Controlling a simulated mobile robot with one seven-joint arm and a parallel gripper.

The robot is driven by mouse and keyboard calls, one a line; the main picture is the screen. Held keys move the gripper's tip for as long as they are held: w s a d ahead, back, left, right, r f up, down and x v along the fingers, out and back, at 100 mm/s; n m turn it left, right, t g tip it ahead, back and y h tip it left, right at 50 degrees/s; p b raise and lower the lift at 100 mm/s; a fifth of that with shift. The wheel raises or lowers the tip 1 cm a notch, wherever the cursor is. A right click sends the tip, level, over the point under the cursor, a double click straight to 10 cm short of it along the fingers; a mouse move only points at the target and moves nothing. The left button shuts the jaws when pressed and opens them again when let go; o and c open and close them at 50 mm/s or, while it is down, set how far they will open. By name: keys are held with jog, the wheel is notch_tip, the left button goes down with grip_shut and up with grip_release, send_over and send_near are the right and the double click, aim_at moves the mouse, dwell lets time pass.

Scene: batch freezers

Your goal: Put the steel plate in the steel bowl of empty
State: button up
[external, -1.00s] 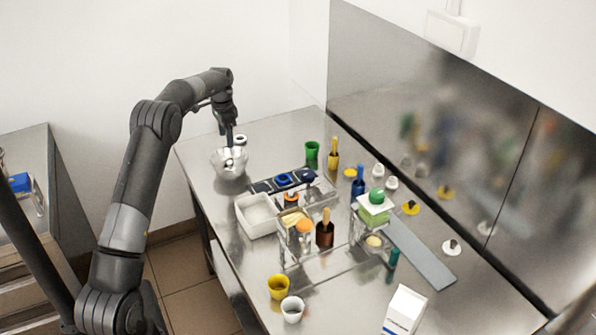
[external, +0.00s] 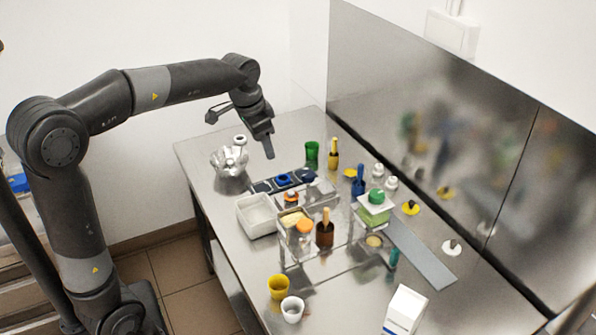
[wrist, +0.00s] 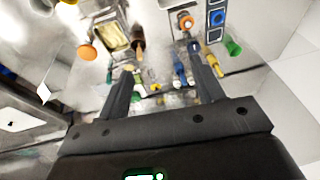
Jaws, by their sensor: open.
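A shiny steel-looking bowl (external: 229,164) stands near the far left corner of the table. Shiny and pale shapes show in and above its rim; I cannot tell whether one of them is the steel plate. A long flat grey strip (external: 422,255) lies on the right side of the table. My gripper (external: 267,151) is in the air to the right of the bowl and apart from it. In the wrist view its two fingers (wrist: 163,88) are spread with nothing held between them.
A white tub (external: 256,217) and a dark tray with blue items (external: 283,180) stand mid-table. Clear stands with bottles, a green cup (external: 312,151), a yellow cup (external: 278,287), a white cup (external: 292,309) and a carton (external: 405,310) crowd the rest. A steel back wall bounds the right.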

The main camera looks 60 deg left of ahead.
jog(key=s+d+f+t, duration=0.1)
jog(key=s+d+f, duration=0.1)
jog(key=s+d, duration=0.7)
jog(key=s+d+f+t+h, duration=0.1)
jog(key=s+d+f, duration=0.2)
jog(key=s+d, duration=0.7)
jog(key=shift+s+t, duration=0.4)
jog(key=shift+s, duration=0.4)
jog(key=shift+r, duration=0.1)
